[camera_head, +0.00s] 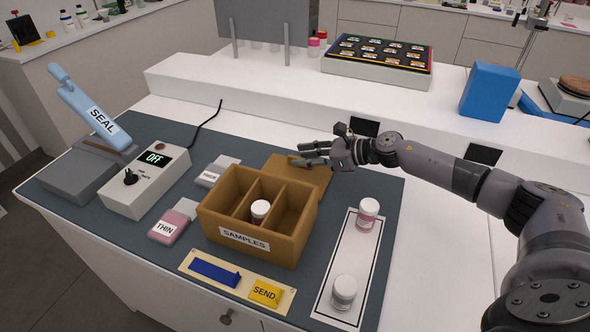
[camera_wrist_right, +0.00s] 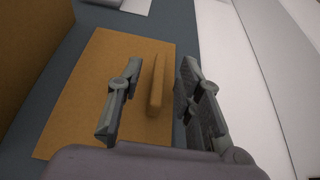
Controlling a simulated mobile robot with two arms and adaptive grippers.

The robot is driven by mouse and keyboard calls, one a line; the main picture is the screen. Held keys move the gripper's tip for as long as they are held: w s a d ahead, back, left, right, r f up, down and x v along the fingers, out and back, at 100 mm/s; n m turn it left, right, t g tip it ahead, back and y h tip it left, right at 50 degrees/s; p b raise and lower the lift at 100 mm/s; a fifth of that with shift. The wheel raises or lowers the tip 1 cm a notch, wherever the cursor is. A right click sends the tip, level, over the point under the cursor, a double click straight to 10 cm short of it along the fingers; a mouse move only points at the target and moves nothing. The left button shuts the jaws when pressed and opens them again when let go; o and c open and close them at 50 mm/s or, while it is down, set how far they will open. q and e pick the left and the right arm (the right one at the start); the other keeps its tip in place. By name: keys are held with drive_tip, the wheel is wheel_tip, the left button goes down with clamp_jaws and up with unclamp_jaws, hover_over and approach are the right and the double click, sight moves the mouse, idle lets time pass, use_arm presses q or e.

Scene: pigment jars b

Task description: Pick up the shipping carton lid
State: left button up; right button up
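The shipping carton lid is a flat brown board (camera_head: 312,182) lying on the dark mat just behind the brown SAMPLES carton (camera_head: 282,237). In the right wrist view the lid (camera_wrist_right: 75,100) has a raised grip bar (camera_wrist_right: 156,88) on top. My right gripper (camera_head: 299,155) is over the lid, with its fingers pointing left in the head view. In the wrist view the right gripper (camera_wrist_right: 155,82) is open, with the bar between its fingers and a gap on the left side; contact on the right side is not clear. My left gripper is not in view.
The open carton holds one white-capped jar (camera_head: 260,209). Two more jars (camera_head: 367,214) (camera_head: 344,291) stand on a white outlined strip (camera_head: 350,250) to the right. A sealer (camera_head: 90,170) and a control box reading OFF (camera_head: 145,181) stand left. A raised white shelf (camera_head: 260,100) runs behind.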

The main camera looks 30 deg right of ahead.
drive_tip(key=shift+w+a+f, duration=0.3)
drive_tip(key=shift+w+a, duration=0.05)
drive_tip(key=shift+w, duration=0.1)
drive_tip(key=shift+c, duration=0.5)
clamp_jaws()
